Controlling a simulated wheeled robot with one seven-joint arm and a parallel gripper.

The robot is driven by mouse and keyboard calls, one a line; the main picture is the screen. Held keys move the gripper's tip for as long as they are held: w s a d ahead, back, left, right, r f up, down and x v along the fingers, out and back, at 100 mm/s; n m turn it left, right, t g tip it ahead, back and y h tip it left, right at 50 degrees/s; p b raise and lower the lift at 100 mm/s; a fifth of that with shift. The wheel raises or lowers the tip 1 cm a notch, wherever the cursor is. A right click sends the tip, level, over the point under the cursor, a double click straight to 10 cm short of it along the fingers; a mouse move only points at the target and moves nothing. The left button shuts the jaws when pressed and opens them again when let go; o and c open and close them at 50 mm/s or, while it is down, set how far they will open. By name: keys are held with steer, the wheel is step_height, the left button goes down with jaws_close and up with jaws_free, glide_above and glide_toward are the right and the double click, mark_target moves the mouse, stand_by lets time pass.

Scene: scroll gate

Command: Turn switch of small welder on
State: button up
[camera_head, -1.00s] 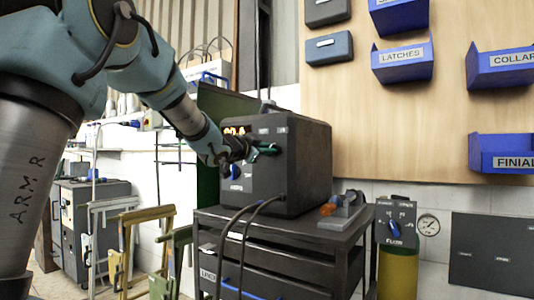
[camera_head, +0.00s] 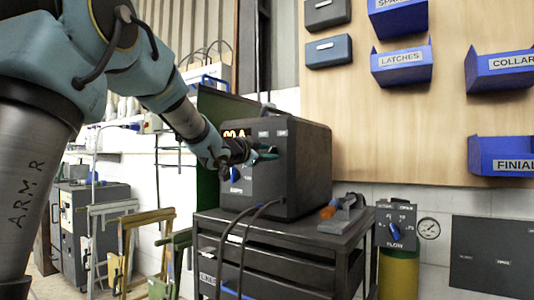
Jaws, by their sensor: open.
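The small welder (camera_head: 305,170) is a dark grey box on top of a black cart. Its front panel has a lit orange display (camera_head: 235,133), small white labels and a blue knob (camera_head: 235,173), partly covered by my arm. My gripper (camera_head: 262,154) is at the upper right of the welder's front panel, with its green-tipped fingers pointing at the panel. The jaws are open. The switch itself is hidden or too small to make out behind the fingers, and I cannot tell whether they touch it.
The black cart (camera_head: 290,237) has drawers, and cables hang down the welder's front. A grey tool with an orange part (camera_head: 343,212) lies on the cart's right side. A flow box with a blue knob (camera_head: 396,228) stands at right. Blue bins (camera_head: 403,65) hang on the wall board.

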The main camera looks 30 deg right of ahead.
steer(key=v, duration=1.1)
steer(key=shift+b, duration=0.35)
steer(key=shift+w, duration=0.1)
